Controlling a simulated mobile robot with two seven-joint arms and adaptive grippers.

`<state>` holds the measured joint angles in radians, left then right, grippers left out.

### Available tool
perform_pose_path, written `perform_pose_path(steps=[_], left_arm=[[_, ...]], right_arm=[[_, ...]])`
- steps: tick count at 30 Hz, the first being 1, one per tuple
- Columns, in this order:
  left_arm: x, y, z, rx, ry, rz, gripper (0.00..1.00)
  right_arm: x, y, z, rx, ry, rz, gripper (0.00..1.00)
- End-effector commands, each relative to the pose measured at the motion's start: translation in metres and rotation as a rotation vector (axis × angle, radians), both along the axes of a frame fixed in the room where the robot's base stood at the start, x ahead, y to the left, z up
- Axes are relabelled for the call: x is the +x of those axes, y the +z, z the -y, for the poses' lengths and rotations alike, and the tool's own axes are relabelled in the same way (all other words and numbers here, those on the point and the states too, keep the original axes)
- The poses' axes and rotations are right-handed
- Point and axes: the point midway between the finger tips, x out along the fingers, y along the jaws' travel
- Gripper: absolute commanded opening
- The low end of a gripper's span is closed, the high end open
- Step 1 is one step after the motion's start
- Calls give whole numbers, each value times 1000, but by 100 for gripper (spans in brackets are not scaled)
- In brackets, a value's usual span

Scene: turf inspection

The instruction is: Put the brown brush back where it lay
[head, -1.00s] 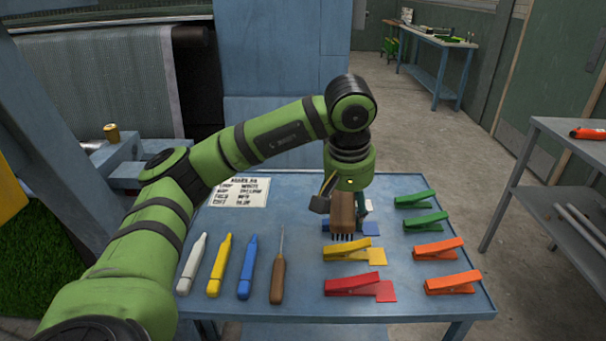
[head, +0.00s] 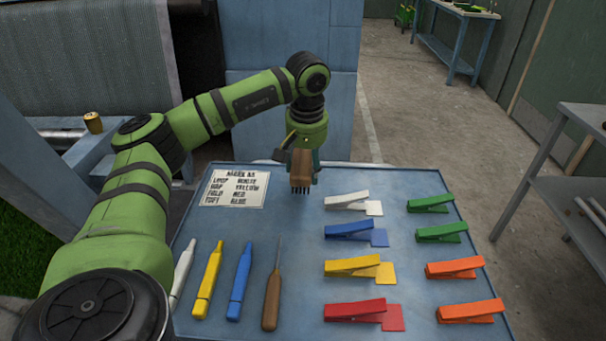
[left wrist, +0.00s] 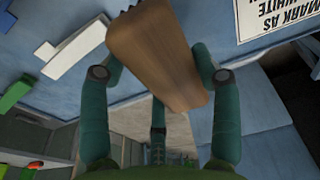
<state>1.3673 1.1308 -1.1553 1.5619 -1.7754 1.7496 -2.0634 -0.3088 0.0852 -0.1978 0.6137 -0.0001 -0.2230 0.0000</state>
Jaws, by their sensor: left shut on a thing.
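The brown brush (head: 302,168) has a wooden block and dark bristles pointing down. My left gripper (head: 303,160) is shut on it and holds it above the back middle of the blue table (head: 225,290), between the printed card and the white clip. My right gripper is not in view.
The printed card (head: 235,188) lies at the back left. White, yellow and blue markers (head: 240,282) and a wooden-handled awl (head: 272,300) lie at the front left. White (head: 347,201), blue, yellow, red, green and orange clips fill the right side. Bare table lies between awl and clips.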

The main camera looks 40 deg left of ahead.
Motion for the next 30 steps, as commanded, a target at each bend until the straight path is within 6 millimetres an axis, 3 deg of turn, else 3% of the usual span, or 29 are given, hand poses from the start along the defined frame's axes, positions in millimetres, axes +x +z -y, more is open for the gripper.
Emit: perform_pose_path(steps=[4,13,20,21,23,30], left_arm=[[3,-7,-12,1,0,2,30],[3,-43,-13,1,-1,1,30],[3,-48,-13,0,0,1,30],[3,-49,-13,1,-1,1,67],[3,-48,-13,0,-1,0,87],[3,-48,-13,1,-1,1,87]], right_arm=[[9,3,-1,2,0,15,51],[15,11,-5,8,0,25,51],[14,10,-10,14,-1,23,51],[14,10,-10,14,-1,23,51],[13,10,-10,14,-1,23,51],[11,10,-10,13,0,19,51]])
